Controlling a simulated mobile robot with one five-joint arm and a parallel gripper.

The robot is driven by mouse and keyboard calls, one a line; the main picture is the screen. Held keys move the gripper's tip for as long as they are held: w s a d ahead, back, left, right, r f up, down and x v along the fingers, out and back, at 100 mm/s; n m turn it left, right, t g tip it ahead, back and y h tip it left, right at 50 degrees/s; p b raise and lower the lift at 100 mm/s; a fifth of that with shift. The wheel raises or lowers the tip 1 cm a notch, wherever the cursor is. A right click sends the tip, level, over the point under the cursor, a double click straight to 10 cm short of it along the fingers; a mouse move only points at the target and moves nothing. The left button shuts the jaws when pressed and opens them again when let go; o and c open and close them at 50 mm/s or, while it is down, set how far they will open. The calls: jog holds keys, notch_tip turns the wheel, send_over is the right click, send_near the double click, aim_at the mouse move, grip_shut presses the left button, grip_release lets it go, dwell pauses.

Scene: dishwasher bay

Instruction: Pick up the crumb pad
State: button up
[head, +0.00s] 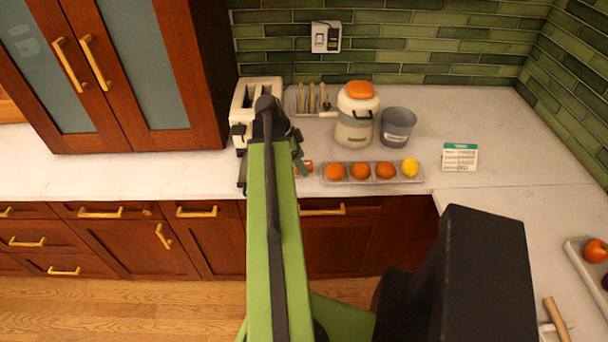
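I cannot make out a crumb pad for certain. A small orange-brown item (304,168) shows at the counter's front, just right of my arm, and is partly covered; I cannot tell what it is. My green arm reaches up over the counter edge, in front of the cream toaster (243,112). My gripper is mostly hidden behind my arm, with a bit of dark and green hardware (298,150) showing beside it. Its fingertips and anything between them are not clear.
A tray (343,181) of oranges and a lemon lies right of my arm. Behind are a toast rack (301,109), an orange-lidded jar (354,127) and a grey bucket (397,128). A small card (460,157) stands right. The left counter is clear.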

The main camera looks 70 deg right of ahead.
jog(key=b+x, duration=0.1)
jog(key=x, duration=0.2)
jog(key=shift+f+b, duration=0.1)
jog(key=shift+b, duration=0.25)
jog(key=c, duration=1.4)
jog(key=shift+r+p, duration=0.35)
